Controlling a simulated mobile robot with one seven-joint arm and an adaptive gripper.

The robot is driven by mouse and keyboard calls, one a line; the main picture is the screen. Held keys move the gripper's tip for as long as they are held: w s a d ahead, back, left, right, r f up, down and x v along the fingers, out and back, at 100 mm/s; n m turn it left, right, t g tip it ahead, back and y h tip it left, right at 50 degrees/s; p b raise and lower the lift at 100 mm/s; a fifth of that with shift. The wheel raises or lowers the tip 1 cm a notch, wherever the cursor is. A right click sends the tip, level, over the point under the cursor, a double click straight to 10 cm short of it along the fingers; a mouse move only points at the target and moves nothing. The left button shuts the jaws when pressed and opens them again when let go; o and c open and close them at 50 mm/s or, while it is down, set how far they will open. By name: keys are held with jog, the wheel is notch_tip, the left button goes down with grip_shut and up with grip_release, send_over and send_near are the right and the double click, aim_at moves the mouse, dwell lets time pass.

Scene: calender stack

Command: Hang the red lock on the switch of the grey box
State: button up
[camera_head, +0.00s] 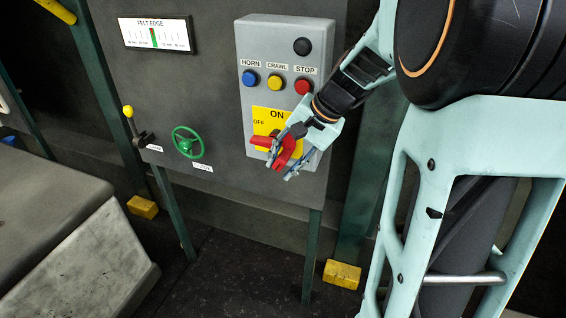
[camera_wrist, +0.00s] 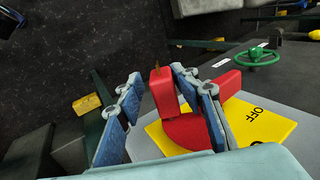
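The grey box (camera_head: 253,60) is fixed to a dark panel and has a yellow ON/OFF plate (camera_head: 262,119). The red switch (camera_head: 261,141) sits on that plate. In the wrist view its handle (camera_wrist: 231,83) points right and its round part (camera_wrist: 190,133) is partly covered by a finger. The red lock (camera_wrist: 163,92), a block with a brass bit at its far end, is at the switch between my fingers. My gripper (camera_wrist: 165,105) is open around the lock, with a gap to the left finger and the right finger close. The shackle is hidden.
Blue, yellow and red buttons (camera_head: 276,83) and a black knob (camera_head: 302,46) are above the plate. A green handwheel (camera_head: 187,142) and a yellow-knobbed lever (camera_head: 129,113) are left of the box. A grey block-like machine part (camera_head: 60,220) stands lower left.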

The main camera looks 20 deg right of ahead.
jog(key=shift+w+a+r, duration=0.1)
jog(key=shift+a+r, duration=0.15)
jog(key=shift+a, duration=0.15)
jog(key=shift+o, duration=0.6)
jog(key=shift+s+a+f, duration=0.1)
jog(key=shift+s+a, duration=0.2)
jog(key=shift+s, duration=0.1)
jog(key=s+a, duration=0.1)
jog(key=s+a+b, duration=0.1)
jog(key=s, duration=0.1)
jog(key=s+a, duration=0.1)
jog(key=s, duration=0.1)
jog(key=shift+f+b, duration=0.1)
jog(key=shift+b, duration=0.2)
